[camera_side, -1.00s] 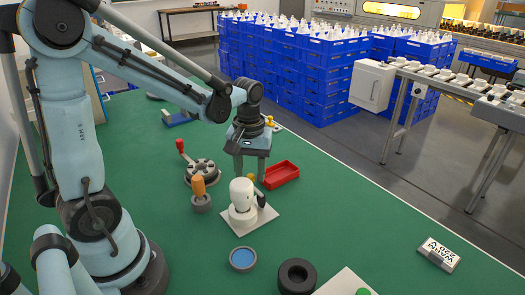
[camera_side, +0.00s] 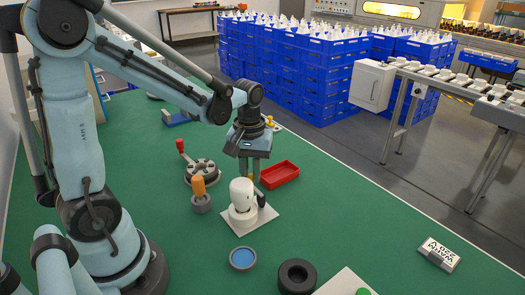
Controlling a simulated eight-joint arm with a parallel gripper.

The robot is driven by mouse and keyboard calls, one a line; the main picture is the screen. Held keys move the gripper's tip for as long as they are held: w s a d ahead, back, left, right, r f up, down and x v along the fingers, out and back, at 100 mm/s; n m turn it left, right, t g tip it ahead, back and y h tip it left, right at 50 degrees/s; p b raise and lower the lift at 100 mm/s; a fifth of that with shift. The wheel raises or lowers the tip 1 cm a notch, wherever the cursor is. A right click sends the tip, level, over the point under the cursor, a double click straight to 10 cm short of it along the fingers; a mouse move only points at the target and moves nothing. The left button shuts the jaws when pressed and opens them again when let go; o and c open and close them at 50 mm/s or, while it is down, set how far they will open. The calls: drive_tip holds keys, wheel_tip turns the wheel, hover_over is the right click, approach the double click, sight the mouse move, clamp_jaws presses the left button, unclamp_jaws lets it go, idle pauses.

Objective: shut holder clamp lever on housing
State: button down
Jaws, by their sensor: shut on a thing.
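A white rounded housing (camera_side: 241,193) stands upright on a white square base plate (camera_side: 268,219) on the green table. A short black part (camera_side: 261,200) is at its right side. My gripper (camera_side: 250,176) points down just behind the housing. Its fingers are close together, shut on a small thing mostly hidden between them. A bit of yellow shows near the fingertips; I cannot tell for certain whether it is a lever's end.
A red tray (camera_side: 280,175) lies close right of my gripper. A grey round fixture with a red handle (camera_side: 203,172) and an orange-handled tool (camera_side: 200,194) stand to the left. A blue-topped dish (camera_side: 242,259) and a black ring (camera_side: 297,276) are in front.

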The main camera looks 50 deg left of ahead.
drive_tip(key=shift+w, duration=0.1)
drive_tip(key=m, duration=0.2)
drive_tip(key=w+m, duration=0.1)
drive_tip(key=m, duration=0.1)
drive_tip(key=w+m, duration=0.1)
drive_tip(key=m, duration=0.1)
drive_tip(key=shift+d, duration=0.3)
drive_tip(key=m, duration=0.1)
drive_tip(key=w+m, duration=0.1)
drive_tip(key=m, duration=0.1)
drive_tip(key=shift+d, duration=0.4)
drive_tip(key=shift+w+d+m, duration=0.1)
drive_tip(key=shift+d+m, duration=0.1)
drive_tip(key=shift+m, duration=0.5)
drive_tip(key=shift+w+d+m, duration=0.1)
drive_tip(key=shift+d+m, duration=0.1)
drive_tip(key=shift+m, duration=0.5)
drive_tip(key=c, duration=1)
unclamp_jaws()
drive_tip(key=shift+r, duration=0.1)
wheel_tip(320, 180, up, 12)
